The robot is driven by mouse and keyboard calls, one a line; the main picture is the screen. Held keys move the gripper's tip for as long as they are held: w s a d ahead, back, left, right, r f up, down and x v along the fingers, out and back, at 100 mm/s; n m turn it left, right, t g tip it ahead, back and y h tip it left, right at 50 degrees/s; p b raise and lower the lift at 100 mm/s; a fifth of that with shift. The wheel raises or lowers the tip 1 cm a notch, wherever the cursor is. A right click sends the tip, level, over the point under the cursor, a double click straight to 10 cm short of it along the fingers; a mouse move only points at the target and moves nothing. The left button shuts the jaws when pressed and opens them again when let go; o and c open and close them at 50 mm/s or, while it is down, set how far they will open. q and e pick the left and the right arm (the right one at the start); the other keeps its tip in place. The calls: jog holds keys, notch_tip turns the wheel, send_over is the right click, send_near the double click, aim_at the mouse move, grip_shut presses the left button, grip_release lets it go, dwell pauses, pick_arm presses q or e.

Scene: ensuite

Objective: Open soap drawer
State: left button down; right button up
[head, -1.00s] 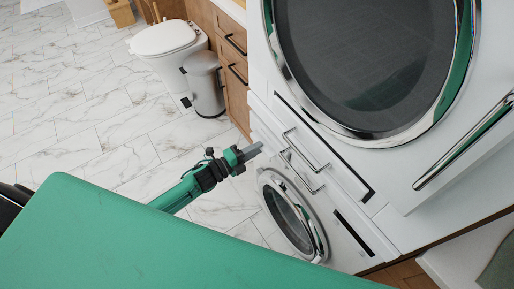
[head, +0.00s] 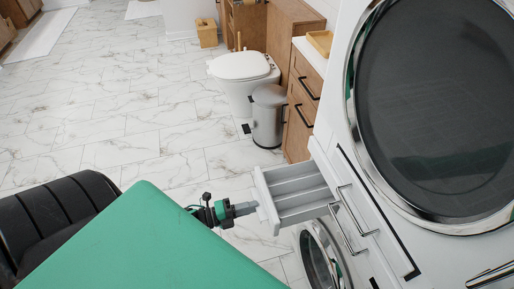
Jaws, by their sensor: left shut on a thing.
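The soap drawer (head: 290,190) is pulled out from the white washer stack, and its inner compartments show from above. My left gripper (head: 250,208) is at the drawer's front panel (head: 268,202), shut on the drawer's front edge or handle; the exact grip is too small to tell. The washer (head: 322,262) below the drawer shows only the upper part of its round door. My right gripper is not in view.
Two bar handles (head: 350,222) stick out from the panel right of the drawer. A large round dryer door (head: 430,110) fills the right. A grey bin (head: 268,115), a toilet (head: 243,75) and a wooden cabinet (head: 302,110) stand behind. The marble floor (head: 110,130) at left is clear.

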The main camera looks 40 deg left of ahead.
pick_arm(q)
jog(key=shift+s+f, duration=0.2)
jog(key=shift+f, duration=0.15)
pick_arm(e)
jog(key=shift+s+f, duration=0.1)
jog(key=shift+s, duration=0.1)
pick_arm(q)
jog(key=c, duration=1.3)
grip_release()
jog(key=shift+w+r, duration=0.1)
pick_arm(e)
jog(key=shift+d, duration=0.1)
pick_arm(q)
jog(key=b+v, duration=0.1)
jog(key=v, duration=1.3)
jog(key=shift+w+b, duration=0.1)
jog(key=shift+b, duration=0.25)
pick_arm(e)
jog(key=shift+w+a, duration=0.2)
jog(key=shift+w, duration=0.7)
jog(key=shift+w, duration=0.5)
